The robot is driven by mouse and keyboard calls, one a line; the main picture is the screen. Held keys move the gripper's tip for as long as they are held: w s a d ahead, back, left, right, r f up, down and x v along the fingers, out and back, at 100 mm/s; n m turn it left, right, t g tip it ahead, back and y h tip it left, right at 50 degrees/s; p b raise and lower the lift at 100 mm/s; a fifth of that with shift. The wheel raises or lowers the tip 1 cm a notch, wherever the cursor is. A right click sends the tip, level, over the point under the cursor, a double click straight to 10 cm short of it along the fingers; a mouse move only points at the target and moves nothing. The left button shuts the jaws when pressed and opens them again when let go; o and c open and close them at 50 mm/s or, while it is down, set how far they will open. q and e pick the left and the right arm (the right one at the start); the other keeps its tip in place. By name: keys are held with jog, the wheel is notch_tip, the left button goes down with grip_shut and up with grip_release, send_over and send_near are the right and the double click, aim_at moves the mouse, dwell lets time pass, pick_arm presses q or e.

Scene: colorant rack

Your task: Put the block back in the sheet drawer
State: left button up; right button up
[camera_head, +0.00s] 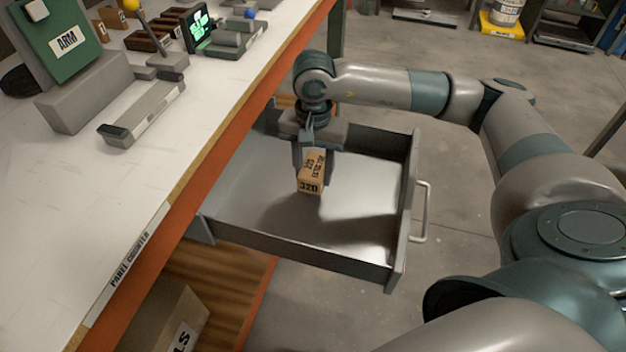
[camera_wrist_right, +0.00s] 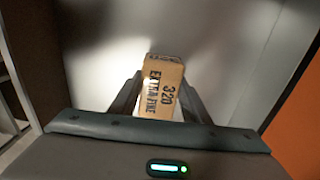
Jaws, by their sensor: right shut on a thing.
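The block (camera_head: 312,172) is a small tan box marked "320" and "EXTRA FINE". My right gripper (camera_head: 313,160) is shut on it, inside the outline of the open grey drawer (camera_head: 330,251). In the right wrist view the block (camera_wrist_right: 160,88) sits between the two dark fingers of my right gripper (camera_wrist_right: 156,100), with its lettered face toward the camera. The drawer's bare metal floor (camera_wrist_right: 105,45) shows behind it. I cannot tell whether the block touches the drawer floor. My left gripper is not in view.
The drawer is pulled out from under the white counter (camera_head: 125,185), with its handle (camera_head: 422,212) at the right. On the counter stand a green "ARM" panel (camera_head: 62,40) and several small devices. A cardboard box (camera_head: 165,318) is below. The drawer floor around the block looks empty.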

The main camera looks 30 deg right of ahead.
jog(key=shift+f, duration=0.2)
notch_tip(320, 180, down, 3)
jog(key=shift+r, duration=0.1)
jog(key=shift+f, duration=0.45)
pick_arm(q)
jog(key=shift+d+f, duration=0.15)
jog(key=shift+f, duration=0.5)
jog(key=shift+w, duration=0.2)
pick_arm(e)
jog(key=shift+f, duration=0.1)
jog(key=o, duration=1)
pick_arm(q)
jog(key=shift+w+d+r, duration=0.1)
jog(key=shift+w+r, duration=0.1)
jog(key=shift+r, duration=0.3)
